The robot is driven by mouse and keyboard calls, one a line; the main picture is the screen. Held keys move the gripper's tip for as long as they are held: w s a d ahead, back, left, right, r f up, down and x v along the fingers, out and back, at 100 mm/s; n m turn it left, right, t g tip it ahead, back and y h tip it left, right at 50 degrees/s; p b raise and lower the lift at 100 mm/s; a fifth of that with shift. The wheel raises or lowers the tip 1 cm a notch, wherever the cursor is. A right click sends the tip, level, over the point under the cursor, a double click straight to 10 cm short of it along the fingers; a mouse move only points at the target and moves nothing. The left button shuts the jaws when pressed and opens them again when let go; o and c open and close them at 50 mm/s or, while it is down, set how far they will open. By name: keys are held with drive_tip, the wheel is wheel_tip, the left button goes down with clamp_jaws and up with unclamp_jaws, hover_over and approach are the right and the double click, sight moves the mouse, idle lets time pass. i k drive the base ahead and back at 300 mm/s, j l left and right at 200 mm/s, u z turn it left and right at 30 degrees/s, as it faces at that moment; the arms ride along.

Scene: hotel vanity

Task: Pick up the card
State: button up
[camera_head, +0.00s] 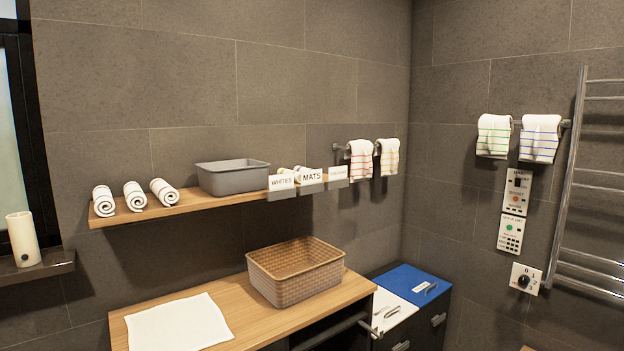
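Several cards show in the head view, and I cannot tell which one is the task's. A white card reading WHITES (282,182) stands at the front edge of the wooden shelf (180,208). A card reading MATS (312,177) stands just right of it. A third white card (338,173), with print too small to read, stands at the shelf's right end. Each card sits in a grey holder on the shelf edge. My gripper is not in view.
Rolled towels (134,196) and a grey bin (233,177) sit on the shelf. Below, a wicker basket (296,272) and a flat white cloth (178,325) lie on the wooden counter (250,325). Blue-lidded (413,281) and white-lidded bins (392,311) stand right. A towel rail (566,180) is on the right wall.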

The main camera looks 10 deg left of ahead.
sight(281, 181)
drive_tip(key=i+l, duration=0.25)
drive_tip(key=l, duration=0.15)
drive_tip(key=i+l, duration=0.5)
drive_tip(key=l, duration=0.25)
